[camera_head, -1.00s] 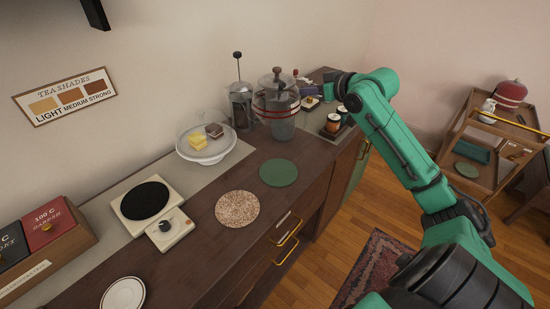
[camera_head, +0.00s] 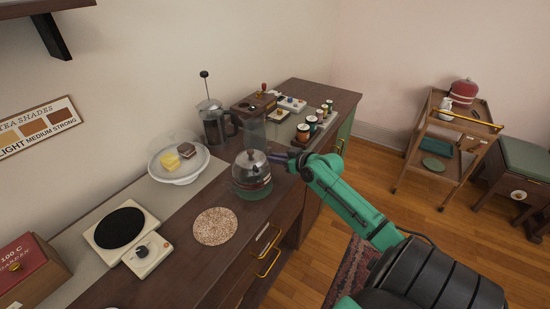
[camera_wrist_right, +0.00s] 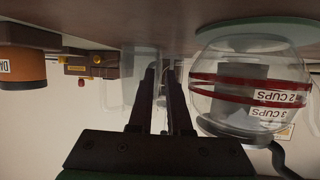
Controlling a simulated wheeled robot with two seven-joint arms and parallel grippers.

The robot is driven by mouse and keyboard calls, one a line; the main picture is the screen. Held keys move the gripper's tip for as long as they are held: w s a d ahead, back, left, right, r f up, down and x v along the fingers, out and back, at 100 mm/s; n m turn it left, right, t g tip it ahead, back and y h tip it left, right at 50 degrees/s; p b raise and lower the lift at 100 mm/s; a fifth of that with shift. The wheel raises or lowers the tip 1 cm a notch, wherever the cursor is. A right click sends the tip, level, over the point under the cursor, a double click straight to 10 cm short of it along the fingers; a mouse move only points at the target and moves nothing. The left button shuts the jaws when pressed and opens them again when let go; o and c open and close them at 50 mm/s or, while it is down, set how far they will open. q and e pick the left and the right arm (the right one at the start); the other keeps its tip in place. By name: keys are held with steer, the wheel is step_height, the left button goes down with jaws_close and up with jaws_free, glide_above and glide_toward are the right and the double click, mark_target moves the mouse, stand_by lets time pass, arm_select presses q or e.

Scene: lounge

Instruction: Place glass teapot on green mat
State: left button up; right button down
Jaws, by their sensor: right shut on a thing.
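The glass teapot (camera_head: 251,174), a clear round pot with a steel lid and red bands, is upright over the green mat (camera_head: 249,198), which it mostly covers. I cannot tell whether its base touches the mat. My right gripper (camera_head: 290,161) is at the teapot's right side, shut on it; the grip point is not clear. In the right wrist view, upside down, the teapot (camera_wrist_right: 250,82) is right of the fingers (camera_wrist_right: 162,75), with cup markings on its bands. My left gripper is not in view.
A speckled round mat (camera_head: 214,226) lies in front of the teapot. A clear cylinder (camera_head: 254,128) and a French press (camera_head: 214,124) stand behind it. A cake stand (camera_head: 179,163) is to the left. Small jars (camera_head: 311,122) stand on the right.

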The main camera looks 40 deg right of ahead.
steer(key=c, duration=0.9)
jaws_free()
steer(key=shift+o, duration=0.2)
steer(key=shift+s+r, duration=0.1)
steer(key=v, duration=1.2)
steer(key=s+d+f+m+g+h, duration=0.1)
steer(key=s+d+f+m, duration=0.15)
steer(key=f, duration=0.45)
steer(key=s+d+f+m+g+h, duration=0.1)
steer(key=s+d+f+h, duration=0.15)
steer(key=f, duration=0.55)
steer(key=s+a+f+g, duration=0.15)
steer(key=s+f, duration=0.25)
steer(key=f, duration=0.6)
steer(key=s+a+f+g, duration=0.1)
steer(key=s+f+g, duration=0.3)
steer(key=f, duration=0.5)
steer(key=s+a+f+n+g+y, duration=0.2)
steer(key=s+a+f+n+g, duration=0.3)
steer(key=s+a+f, duration=1.3)
steer(key=s+a+b, duration=0.1)
steer(key=a, duration=0.2)
steer(key=shift+s+f, duration=0.2)
steer(key=shift+s, duration=0.1)
